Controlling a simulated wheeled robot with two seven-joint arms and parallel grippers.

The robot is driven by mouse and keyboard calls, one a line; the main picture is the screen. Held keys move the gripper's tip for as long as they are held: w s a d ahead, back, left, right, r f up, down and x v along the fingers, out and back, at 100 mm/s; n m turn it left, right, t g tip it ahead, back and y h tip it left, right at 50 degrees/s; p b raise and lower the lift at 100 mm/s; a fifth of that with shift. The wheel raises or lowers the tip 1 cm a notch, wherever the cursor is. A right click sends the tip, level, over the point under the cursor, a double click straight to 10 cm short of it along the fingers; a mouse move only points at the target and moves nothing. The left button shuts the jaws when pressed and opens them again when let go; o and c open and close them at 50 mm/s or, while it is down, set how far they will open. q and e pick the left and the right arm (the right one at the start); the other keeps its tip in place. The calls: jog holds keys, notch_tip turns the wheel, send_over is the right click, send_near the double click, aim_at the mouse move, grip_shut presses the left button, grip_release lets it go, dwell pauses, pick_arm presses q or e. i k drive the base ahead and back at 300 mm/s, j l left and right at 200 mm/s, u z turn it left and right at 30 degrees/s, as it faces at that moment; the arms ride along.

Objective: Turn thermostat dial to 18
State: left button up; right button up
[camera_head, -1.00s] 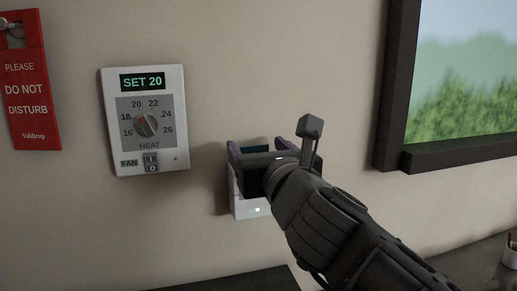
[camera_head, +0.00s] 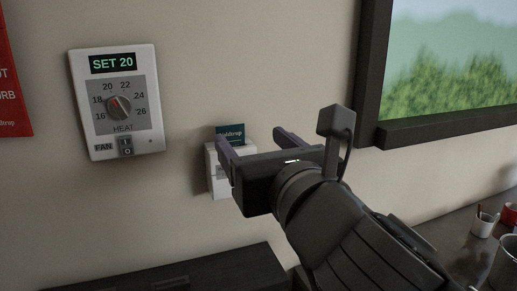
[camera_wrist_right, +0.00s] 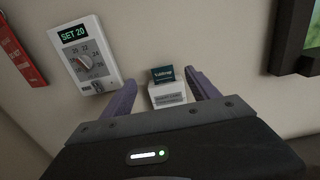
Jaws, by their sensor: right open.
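The white thermostat (camera_head: 146,142) is on the wall at the left of the head view. Its display reads SET 20. Its round grey dial (camera_head: 119,107) has a red mark pointing up and left, near 20 on the scale. The thermostat also shows upper left in the right wrist view (camera_wrist_right: 108,62), its dial (camera_wrist_right: 85,62) at an angle. My right gripper (camera_head: 252,137) is open and empty, to the right of and below the thermostat. Its two purple fingers point at the wall near a white card holder. My left gripper is not in view.
The white card holder (camera_head: 217,182) on the wall holds a teal card (camera_head: 230,132). A red door hanger (camera_head: 12,85) is at the left edge. A dark-framed picture or window (camera_head: 368,70) is at right. Cups (camera_head: 484,224) stand on the dark counter at lower right.

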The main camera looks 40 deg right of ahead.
aim_at(120, 106)
jog(key=k+j, duration=0.25)
jog(key=k, duration=0.2)
jog(key=k+j, duration=0.25)
jog(key=k, duration=0.25)
